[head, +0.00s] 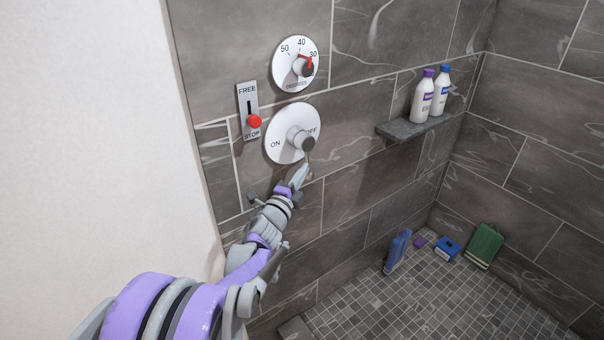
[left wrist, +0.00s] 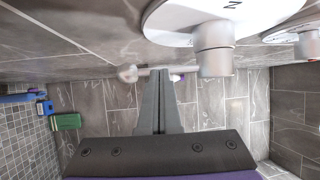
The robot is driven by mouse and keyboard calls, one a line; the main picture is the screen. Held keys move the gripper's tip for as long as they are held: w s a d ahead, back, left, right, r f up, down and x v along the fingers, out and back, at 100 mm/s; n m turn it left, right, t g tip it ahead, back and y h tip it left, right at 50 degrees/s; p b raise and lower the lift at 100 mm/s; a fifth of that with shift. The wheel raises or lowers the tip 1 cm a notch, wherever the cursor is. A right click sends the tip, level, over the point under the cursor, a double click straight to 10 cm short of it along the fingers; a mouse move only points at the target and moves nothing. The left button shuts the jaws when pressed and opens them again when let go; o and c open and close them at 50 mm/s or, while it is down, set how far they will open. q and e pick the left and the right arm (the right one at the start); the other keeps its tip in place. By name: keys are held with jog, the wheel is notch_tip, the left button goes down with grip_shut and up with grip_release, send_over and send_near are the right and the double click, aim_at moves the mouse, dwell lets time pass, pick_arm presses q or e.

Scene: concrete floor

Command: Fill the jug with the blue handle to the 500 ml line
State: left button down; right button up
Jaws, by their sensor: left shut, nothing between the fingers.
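A round white dial marked ON and OFF (head: 281,137) is on the tiled wall, with a grey protruding knob (head: 301,140). My left gripper (head: 303,172) is shut and empty, its tips just below this knob. In the left wrist view the closed fingers (left wrist: 158,100) point toward the wall side, with the grey knob (left wrist: 213,55) beside them; I cannot tell whether they touch it. I see no jug with a blue handle in either view. My right gripper is not in view.
A FREE/STOP slider (head: 247,105) has its red knob near STOP. A corner shelf (head: 393,131) holds two white bottles (head: 431,96).

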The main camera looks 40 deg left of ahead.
pick_arm(q)
jog(key=shift+w+d+n+t+y+b, duration=0.2)
jog(key=shift+w+n+t+y+b, duration=0.3)
jog(key=shift+w+n+t+b, duration=0.2)
jog(key=shift+w+d+n+t+y+b, duration=0.25)
jog(key=shift+w+n+t+y+b, duration=0.3)
jog(key=shift+w+b, duration=0.15)
jog(key=shift+w+d+n+t+y+b, duration=0.2)
jog(key=shift+w+n+t+y+b, duration=0.25)
jog(key=shift+w+n+t+b, duration=0.3)
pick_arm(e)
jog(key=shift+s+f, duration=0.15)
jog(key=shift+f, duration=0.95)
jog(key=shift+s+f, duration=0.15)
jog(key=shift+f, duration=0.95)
pick_arm(q)
jog(key=shift+r, duration=0.1)
